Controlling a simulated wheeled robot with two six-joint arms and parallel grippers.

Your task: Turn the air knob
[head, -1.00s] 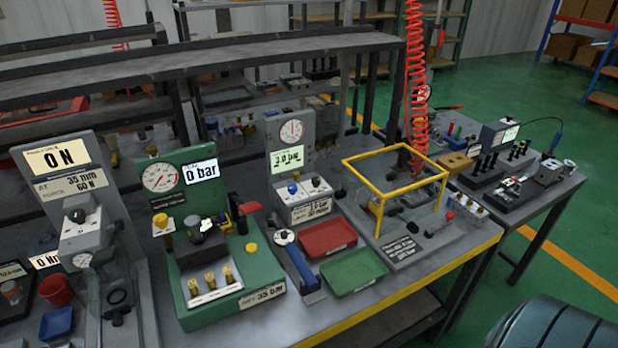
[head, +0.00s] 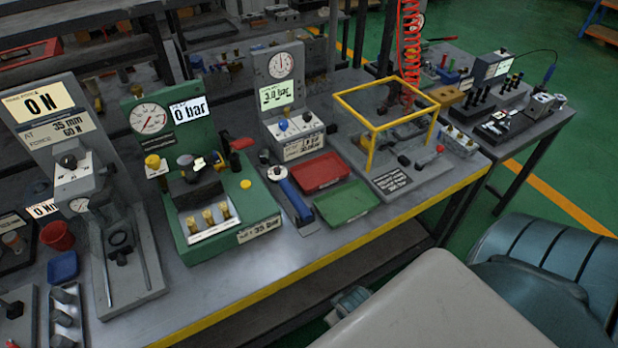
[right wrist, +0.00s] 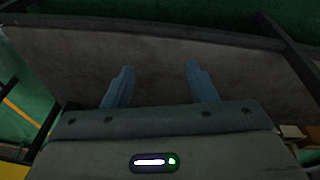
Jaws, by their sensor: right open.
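A grey gauge station (head: 268,68) with a round dial and a lit 3.0 bar display stands near the middle of the bench in the head view. Its pale control box (head: 296,135) carries a blue knob (head: 283,124) and a dark knob (head: 307,116). I cannot read which of them is labelled air. My right gripper (right wrist: 160,70) is open and empty in the right wrist view, its two blue-grey fingers apart over a plain grey surface. It is well away from the knobs. My left gripper is not in view.
A green press station (head: 235,205) reading 0 bar stands left of the gauge station. A blue-handled tool (head: 288,192), a red tray (head: 320,172) and a green tray (head: 346,202) lie in front. A yellow frame (head: 371,125) rises to the right. The bench has a yellow front edge (head: 330,248).

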